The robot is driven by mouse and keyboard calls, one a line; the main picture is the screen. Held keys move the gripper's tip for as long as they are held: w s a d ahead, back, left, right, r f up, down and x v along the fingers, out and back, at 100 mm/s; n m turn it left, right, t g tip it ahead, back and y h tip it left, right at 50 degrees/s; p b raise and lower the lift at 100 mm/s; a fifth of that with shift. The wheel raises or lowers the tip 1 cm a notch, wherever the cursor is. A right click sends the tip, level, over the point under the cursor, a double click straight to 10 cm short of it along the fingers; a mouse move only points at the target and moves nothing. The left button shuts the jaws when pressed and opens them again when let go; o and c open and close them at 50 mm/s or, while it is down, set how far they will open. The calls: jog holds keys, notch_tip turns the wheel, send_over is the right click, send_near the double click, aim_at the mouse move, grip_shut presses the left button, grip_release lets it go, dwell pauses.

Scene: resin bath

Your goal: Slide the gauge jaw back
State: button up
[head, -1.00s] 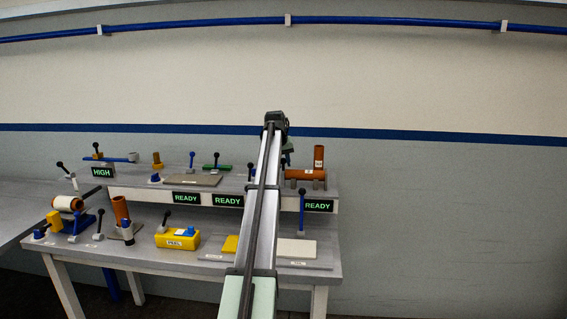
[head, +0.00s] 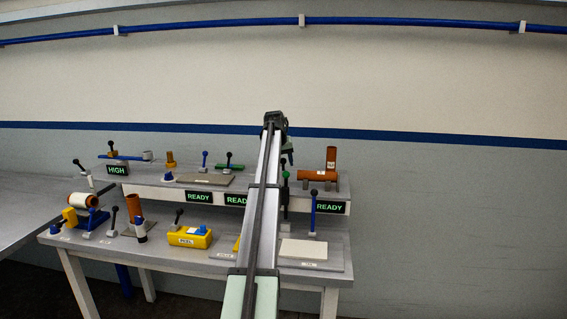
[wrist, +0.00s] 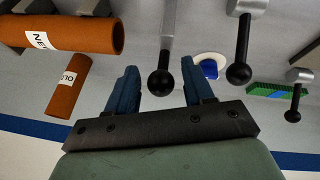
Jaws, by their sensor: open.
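My gripper (wrist: 160,82) shows in the wrist view with its two blue fingers apart. A grey lever with a black ball knob (wrist: 160,84) appears between the fingers; contact cannot be told. In the head view my gripper (head: 286,153) is partly hidden behind my arm, above the upper shelf. No part is clearly marked as the gauge jaw. A green bar with a black-knobbed handle (head: 229,160) lies on the upper shelf, and shows at right in the wrist view (wrist: 280,90). A blue bar with a black-knobbed handle (head: 112,150) lies at the shelf's left end.
Orange tubes (head: 318,175) sit at the shelf's right end, left of my fingers in the wrist view (wrist: 75,35). Another black-knobbed lever (wrist: 240,60) stands right of my fingers. The lower bench holds a yellow box (head: 190,239), an orange tube (head: 135,208) and a blue lever (head: 313,205).

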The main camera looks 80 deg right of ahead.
jog(key=v, duration=1.3)
jog(key=shift+a+r, duration=0.15)
jog(key=shift+r, duration=0.2)
